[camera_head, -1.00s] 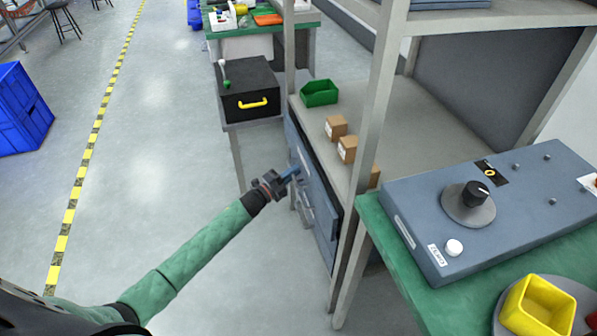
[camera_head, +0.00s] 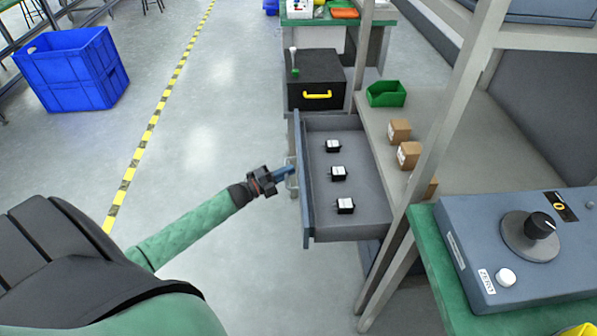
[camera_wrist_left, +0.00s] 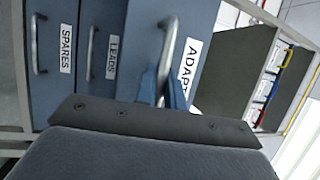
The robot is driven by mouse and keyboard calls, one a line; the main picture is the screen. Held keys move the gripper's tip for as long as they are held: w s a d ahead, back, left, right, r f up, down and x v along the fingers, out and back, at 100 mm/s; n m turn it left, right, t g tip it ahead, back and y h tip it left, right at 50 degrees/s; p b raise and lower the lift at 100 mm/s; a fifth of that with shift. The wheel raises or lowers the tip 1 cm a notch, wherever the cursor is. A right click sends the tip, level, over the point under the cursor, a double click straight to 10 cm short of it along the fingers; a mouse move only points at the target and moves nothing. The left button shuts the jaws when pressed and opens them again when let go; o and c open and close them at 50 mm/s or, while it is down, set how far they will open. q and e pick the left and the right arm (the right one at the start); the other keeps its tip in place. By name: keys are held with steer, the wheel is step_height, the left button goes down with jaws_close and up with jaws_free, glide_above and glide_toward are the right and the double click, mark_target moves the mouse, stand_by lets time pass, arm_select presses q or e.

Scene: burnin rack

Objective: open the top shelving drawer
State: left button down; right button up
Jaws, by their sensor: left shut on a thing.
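The top shelving drawer (camera_head: 366,214) is pulled out from the shelving unit in the head view, and its inside shows. Several small black items with white labels lie in it. My left gripper (camera_head: 288,171) is shut on the drawer's handle, at the outer side of the drawer front (camera_head: 304,190). In the left wrist view the fingers close on the metal handle (camera_wrist_left: 166,45), beside a label of which "ADAPT" shows. My right gripper is not in view.
Drawers labelled "LEADS" (camera_wrist_left: 97,40) and "SPARES" (camera_wrist_left: 52,45) show in the left wrist view. Small boxes (camera_head: 409,155) and a green bin (camera_head: 386,94) stand on the shelf. A black case (camera_head: 316,82) stands behind the drawer. Floor left of the drawer is clear.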

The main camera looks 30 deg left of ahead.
arm_select(q)
steer(key=shift+s+a, duration=0.25)
steer(key=shift+a, duration=0.05)
steer(key=c, duration=1.5)
jaws_free()
